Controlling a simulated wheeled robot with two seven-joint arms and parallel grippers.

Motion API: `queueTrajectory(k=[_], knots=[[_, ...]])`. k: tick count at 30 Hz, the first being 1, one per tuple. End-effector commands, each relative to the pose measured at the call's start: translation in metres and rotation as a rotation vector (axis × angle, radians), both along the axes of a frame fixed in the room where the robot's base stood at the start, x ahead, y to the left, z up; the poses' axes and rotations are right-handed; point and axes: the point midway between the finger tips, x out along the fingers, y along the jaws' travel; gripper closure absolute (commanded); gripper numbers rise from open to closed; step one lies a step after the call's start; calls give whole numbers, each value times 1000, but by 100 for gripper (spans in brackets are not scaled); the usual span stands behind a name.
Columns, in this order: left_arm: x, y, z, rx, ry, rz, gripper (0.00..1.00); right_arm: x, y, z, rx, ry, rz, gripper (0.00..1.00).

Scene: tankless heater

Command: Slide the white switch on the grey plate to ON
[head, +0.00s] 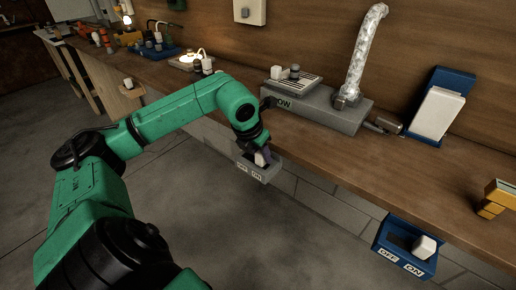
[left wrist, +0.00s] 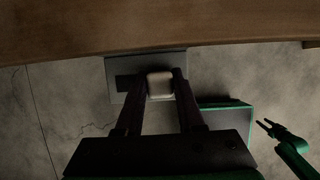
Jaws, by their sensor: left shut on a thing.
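The grey plate (head: 259,172) with OFF and ON labels is mounted at the front edge of the workbench, low in the middle of the head view. Its white switch (head: 261,158) stands near the ON end. In the left wrist view, the switch (left wrist: 160,86) sits right of the dark empty part of the slot on the plate (left wrist: 120,67). My left gripper (head: 263,152) is shut on the switch, with one finger on each side (left wrist: 161,88). My right gripper (left wrist: 265,125) shows small in the left wrist view, its fingers apart and empty.
A blue plate (head: 405,262) with its own white switch is at the bench front, to the right. A grey unit (head: 320,108) with a silver duct (head: 365,50) stands on the wooden bench (head: 400,165). A yellow object (head: 495,198) is at the right edge.

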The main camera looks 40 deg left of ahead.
Motion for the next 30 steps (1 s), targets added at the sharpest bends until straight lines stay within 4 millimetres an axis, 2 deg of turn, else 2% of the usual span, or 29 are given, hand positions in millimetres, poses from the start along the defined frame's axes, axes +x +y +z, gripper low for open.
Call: queueTrajectory(k=[5,6,7,8,17,20,26,30], knots=[[0,-4,0,-11,-3,-8,100,0,0,-1,0,-1,-1,50],[0,-4,0,-12,-3,-8,48,1,0,-1,0,-1,-1,50],[0,-4,-1,-12,-3,-8,36,1,0,-1,0,-1,-1,50],[0,-4,-1,-11,-3,-8,32,1,0,-1,0,-1,-1,50],[0,-2,0,-7,-2,-5,32,1,0,-1,0,-1,-1,50],[-2,-1,6,-5,-4,-4,32,1,1,-1,0,0,-2,50],[-17,-1,42,-1,-6,-4,32,1,0,-4,0,-1,-2,50],[-32,-2,79,-1,-8,-5,32,1,1,-6,0,-1,-2,50]])
